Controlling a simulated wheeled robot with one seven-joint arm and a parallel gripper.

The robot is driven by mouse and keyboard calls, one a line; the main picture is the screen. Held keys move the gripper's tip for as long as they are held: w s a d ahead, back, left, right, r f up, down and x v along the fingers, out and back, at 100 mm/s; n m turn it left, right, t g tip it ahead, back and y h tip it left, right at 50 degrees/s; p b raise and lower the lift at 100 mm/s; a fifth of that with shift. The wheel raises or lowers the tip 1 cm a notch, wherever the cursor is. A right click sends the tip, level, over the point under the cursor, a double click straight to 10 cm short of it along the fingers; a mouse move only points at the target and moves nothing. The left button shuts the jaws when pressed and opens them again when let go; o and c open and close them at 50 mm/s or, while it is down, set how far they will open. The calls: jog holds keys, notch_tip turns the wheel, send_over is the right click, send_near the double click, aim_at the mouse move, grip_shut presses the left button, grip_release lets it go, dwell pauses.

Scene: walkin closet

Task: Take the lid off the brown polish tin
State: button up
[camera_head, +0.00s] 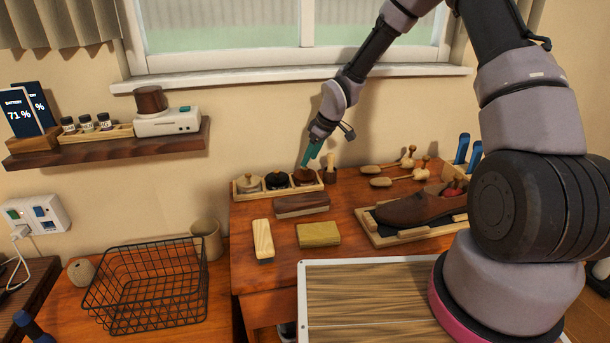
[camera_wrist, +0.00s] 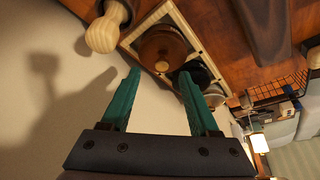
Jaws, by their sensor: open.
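The brown polish tin (camera_head: 304,177) sits at the right end of a small wooden tray (camera_head: 236,194) on the desk. Its brown lid is on, and a small knob shows on it in the wrist view (camera_wrist: 163,46). A black tin (camera_head: 277,181) stands beside it in the middle, and a pale-lidded tin (camera_head: 249,183) is at the left end. My gripper (camera_head: 308,160) is just above the brown tin, tilted downward. In the wrist view its teal fingers (camera_wrist: 160,73) are open and empty, with the brown tin beyond the gap between the tips. I see no contact.
A dark cup with a wooden-handled tool (camera_head: 331,174) stands close right of the tray; its round knob is near my fingers in the wrist view (camera_wrist: 102,34). A brush (camera_head: 302,206) lies in front. The wall is close behind.

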aim_at(307, 168)
jog(key=x, duration=0.3)
jog(key=shift+s+a, duration=0.15)
jog(key=shift+s, duration=0.05)
jog(key=shift+w+f, duration=0.2)
jog(key=shift+f, duration=0.15)
grip_shut()
